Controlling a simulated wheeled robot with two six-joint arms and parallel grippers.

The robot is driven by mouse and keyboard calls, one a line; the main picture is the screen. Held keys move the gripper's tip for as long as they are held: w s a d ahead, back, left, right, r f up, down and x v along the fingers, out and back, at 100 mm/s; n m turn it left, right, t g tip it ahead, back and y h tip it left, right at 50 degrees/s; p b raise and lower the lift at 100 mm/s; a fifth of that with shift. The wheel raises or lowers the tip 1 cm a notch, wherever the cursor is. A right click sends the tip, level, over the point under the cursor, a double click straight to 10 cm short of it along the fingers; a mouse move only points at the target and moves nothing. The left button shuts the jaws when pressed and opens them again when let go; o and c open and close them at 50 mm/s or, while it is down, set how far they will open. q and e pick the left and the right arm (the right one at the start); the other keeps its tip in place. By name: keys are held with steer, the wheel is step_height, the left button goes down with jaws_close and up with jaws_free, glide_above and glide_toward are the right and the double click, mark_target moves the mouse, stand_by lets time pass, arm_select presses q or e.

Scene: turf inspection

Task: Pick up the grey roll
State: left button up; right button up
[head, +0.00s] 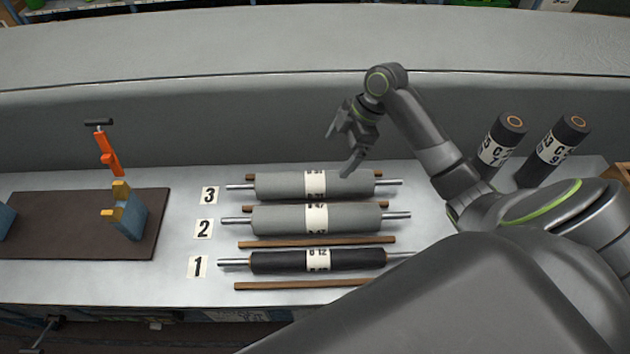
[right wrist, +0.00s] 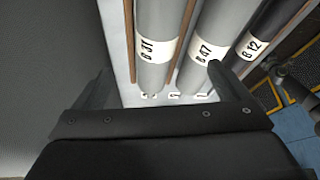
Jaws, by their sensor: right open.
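Two grey rolls with white label bands and metal shaft ends lie across the bench: one (head: 283,185) beside the card 3, the other (head: 275,220) beside the card 2. In the right wrist view, the roll at the left (right wrist: 156,20) reads like B 31 and the middle roll (right wrist: 204,25) like B 47. A thinner black roll (head: 280,262) labelled B 12 lies by card 1. My right gripper (head: 340,152) is open and empty, above and behind the farthest grey roll, apart from it. My left gripper is not in view.
Wooden strips (head: 315,285) lie between the rolls. A brown mat (head: 60,225) with a blue, yellow-tipped stand (head: 128,215) is at left. Two black rolls (head: 555,150) stand upright at right. A grey wall (head: 230,125) rises behind the bench.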

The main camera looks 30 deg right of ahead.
mark_target(319, 176)
steer(key=x, duration=0.6)
steer(key=shift+w+a+f+p, duration=0.15)
steer(key=shift+w+f+p, duration=0.05)
steer(key=shift+f+p, duration=0.2)
steer(key=shift+a+f, duration=0.3)
steer(key=shift+f, duration=0.05)
steer(key=x, duration=0.1)
steer(key=p+x, duration=0.1)
steer(key=x, duration=0.1)
steer(key=shift+w+a+f, duration=0.1)
steer(key=shift+w+f, duration=0.1)
steer(key=shift+w, duration=0.1)
steer(key=shift+a+f, duration=0.15)
steer(key=shift+f, duration=0.3)
steer(key=c, duration=1.6)
steer(key=shift+w+r, duration=0.1)
steer(key=shift+c, duration=1)
steer(key=shift+r, duration=0.1)
